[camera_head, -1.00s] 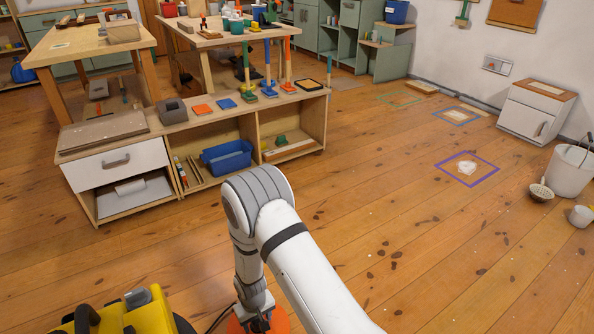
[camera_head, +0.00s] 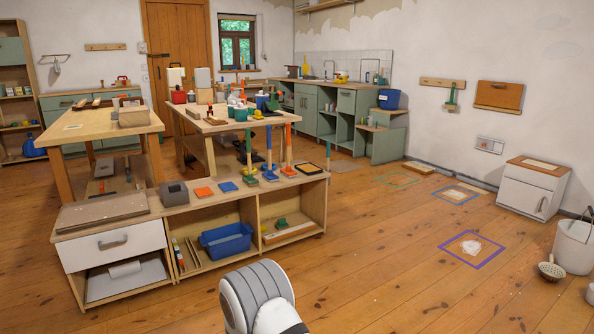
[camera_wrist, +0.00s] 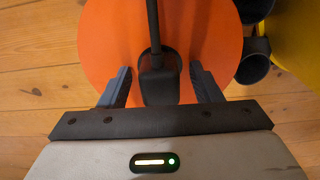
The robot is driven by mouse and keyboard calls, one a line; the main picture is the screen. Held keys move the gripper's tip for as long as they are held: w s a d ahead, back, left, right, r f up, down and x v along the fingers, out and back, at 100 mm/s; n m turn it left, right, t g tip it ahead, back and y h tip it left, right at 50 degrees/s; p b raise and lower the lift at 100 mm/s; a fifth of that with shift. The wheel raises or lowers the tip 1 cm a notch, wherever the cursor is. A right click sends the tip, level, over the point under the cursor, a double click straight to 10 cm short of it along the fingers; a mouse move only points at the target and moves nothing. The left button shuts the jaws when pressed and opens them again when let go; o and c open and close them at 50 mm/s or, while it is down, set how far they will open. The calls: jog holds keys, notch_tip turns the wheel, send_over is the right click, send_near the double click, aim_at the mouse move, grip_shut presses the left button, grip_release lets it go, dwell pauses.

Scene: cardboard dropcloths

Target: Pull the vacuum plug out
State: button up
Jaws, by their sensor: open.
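In the wrist view a black, plug-like block (camera_wrist: 158,86) with a dark cord (camera_wrist: 153,22) lies between the two fingers of my gripper (camera_wrist: 160,69). The fingers are open, with a gap on each side of the block. Behind it is a round orange disc (camera_wrist: 105,40). Part of the yellow vacuum (camera_wrist: 297,35) shows at the right edge, beside dark round parts. I cannot tell whether the block sits in a socket. In the head view my gripper and the vacuum are out of frame.
A low shelf unit (camera_head: 109,243) with a blue bin (camera_head: 227,241) stands left of my arm. A bucket (camera_head: 574,248) stands at the far right. The middle floor is mostly clear.

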grip_shut()
dwell(0.8)
jog(key=shift+r, duration=0.15)
jog(key=shift+r+p, duration=1.9)
jog(key=shift+r, duration=1)
